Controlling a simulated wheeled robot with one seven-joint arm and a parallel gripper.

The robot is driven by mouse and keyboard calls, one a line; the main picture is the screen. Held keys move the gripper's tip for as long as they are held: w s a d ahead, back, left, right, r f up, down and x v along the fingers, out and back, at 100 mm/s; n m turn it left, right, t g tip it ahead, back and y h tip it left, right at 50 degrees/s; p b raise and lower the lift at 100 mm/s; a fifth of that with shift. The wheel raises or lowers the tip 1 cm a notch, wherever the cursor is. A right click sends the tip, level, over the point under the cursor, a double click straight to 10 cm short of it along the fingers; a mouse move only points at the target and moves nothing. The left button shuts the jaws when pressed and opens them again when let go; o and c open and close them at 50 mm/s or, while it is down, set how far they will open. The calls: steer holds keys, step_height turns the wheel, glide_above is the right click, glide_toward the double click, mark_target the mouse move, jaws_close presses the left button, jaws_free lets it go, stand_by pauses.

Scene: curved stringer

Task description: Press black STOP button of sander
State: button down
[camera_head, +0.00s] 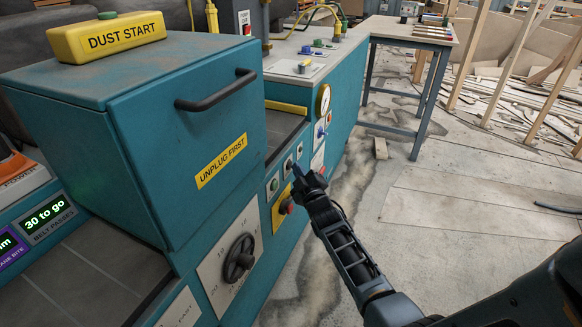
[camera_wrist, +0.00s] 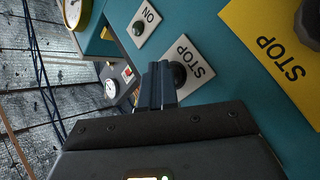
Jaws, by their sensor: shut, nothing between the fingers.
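The white STOP plate (camera_wrist: 196,65) with its round black button (camera_wrist: 178,73) is on the teal machine front in the wrist view. My gripper (camera_wrist: 158,68) is shut and empty, and its blue fingertips are right beside the black button, overlapping the plate in the picture. I cannot tell whether they touch the button. In the head view my gripper (camera_head: 297,170) is at the small button panel on the teal sander (camera_head: 190,150), and its fingers partly cover that panel.
A white ON plate (camera_wrist: 149,17) with a green button is near the STOP plate. A black handwheel (camera_head: 239,258) is lower left.

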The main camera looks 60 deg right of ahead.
steer(key=shift+w, duration=0.15)
steer(key=shift+r, duration=0.1)
stand_by(0.4)
steer(key=shift+s+p, duration=0.65)
steer(key=shift+s, duration=0.2)
steer(key=s+p, duration=0.3)
steer(key=s, duration=0.2)
steer(key=shift+d+p, duration=0.2)
steer(key=shift+p, duration=0.1)
stand_by(0.6)
